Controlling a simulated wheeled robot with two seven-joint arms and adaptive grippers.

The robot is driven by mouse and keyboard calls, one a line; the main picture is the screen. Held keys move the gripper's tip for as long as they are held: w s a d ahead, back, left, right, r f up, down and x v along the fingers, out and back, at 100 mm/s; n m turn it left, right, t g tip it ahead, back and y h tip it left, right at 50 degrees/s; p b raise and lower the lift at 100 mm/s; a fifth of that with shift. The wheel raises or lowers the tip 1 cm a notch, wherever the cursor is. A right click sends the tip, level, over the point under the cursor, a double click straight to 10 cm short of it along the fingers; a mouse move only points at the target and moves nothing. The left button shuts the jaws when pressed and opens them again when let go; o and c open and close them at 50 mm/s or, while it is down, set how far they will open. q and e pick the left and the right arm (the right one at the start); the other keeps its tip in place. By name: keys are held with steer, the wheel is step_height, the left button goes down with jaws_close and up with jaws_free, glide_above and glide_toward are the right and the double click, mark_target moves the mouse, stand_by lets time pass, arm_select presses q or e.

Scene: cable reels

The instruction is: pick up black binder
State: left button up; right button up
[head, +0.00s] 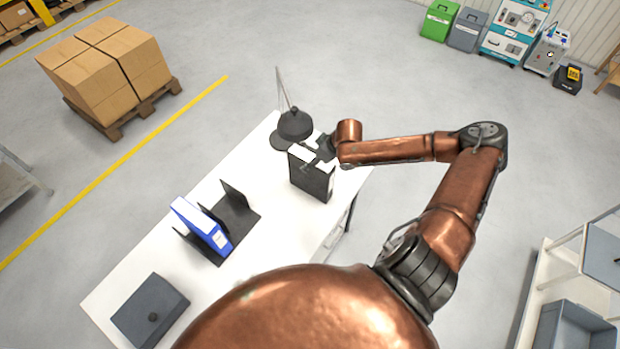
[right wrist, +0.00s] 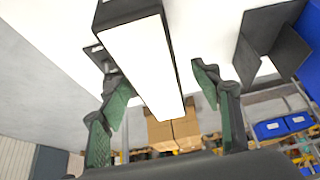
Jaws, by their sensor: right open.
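The black binder (head: 312,180) stands upright near the far right end of the white table, its white page edges showing on top. My right gripper (head: 325,150) is at the binder's top, coming from the right. In the right wrist view the binder (right wrist: 105,12) lies between the two spread fingers of my right gripper (right wrist: 155,75), with a gap to the right finger. The gap on the left side looks small, and I cannot tell whether that finger touches. My left gripper is not in view.
A black desk lamp (head: 294,124) stands close behind the binder. A blue binder (head: 203,226) stands in a black rack (head: 238,222) further left on the white table (head: 262,250). A dark grey box (head: 150,311) lies at the table's near left end.

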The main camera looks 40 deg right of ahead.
steer(key=d+x, duration=0.1)
steer(key=x, duration=0.7)
steer(key=shift+s+a+f, duration=0.2)
steer(key=shift+a, duration=0.1)
steer(key=shift+f+p, duration=0.25)
steer(key=shift+p, duration=0.3)
jaws_close()
stand_by(0.8)
